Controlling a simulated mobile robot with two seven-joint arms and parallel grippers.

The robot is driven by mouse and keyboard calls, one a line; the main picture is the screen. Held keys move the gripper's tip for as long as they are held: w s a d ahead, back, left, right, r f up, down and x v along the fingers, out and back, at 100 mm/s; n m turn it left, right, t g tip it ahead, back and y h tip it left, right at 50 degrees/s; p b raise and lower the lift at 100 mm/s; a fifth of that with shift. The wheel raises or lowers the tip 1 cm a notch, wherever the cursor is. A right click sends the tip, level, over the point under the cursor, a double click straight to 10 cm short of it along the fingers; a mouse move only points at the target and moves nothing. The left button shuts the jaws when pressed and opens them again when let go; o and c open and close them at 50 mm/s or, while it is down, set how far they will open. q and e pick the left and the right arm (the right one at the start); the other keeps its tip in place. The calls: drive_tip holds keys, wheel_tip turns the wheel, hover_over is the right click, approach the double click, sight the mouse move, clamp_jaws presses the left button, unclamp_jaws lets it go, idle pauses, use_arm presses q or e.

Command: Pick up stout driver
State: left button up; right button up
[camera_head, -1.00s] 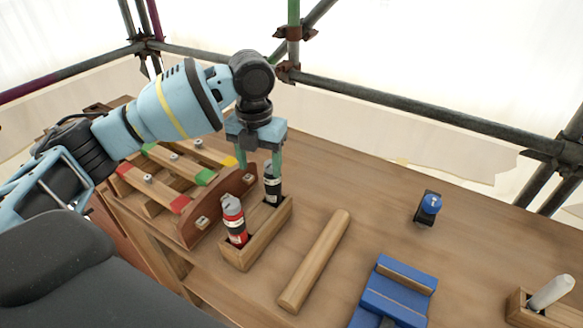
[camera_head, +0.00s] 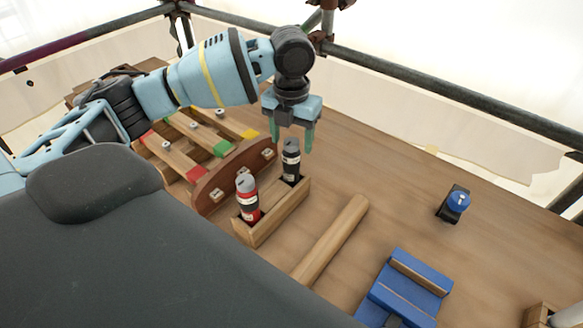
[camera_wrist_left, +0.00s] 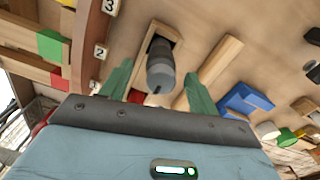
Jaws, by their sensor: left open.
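Two drivers stand upright in a wooden holder (camera_head: 275,220). I cannot tell from the look alone which is the stout driver. My left gripper (camera_head: 291,142) is open and points down at the top of the black driver, its green fingers on either side. In the left wrist view the black driver (camera_wrist_left: 160,68) shows between the open fingers (camera_wrist_left: 159,88), with a gap on both sides. The right gripper is not in view.
A numbered rack (camera_head: 232,175) with colored-ended bars stands left of the holder. A wooden rod (camera_head: 332,240) lies to its right. Farther right are a blue cradle (camera_head: 418,273) and a black block with a blue knob (camera_head: 458,202). Bare tabletop lies between them.

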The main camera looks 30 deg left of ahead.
sight(292, 154)
use_arm(q)
drive_tip(key=f, duration=0.5)
drive_tip(key=shift+s+d, duration=0.15)
drive_tip(key=shift+s, duration=0.1)
drive_tip(key=shift+c, duration=1.4)
drive_tip(key=c, duration=0.9)
drive_tip(key=shift+r, duration=0.1)
drive_tip(key=shift+c, duration=0.6)
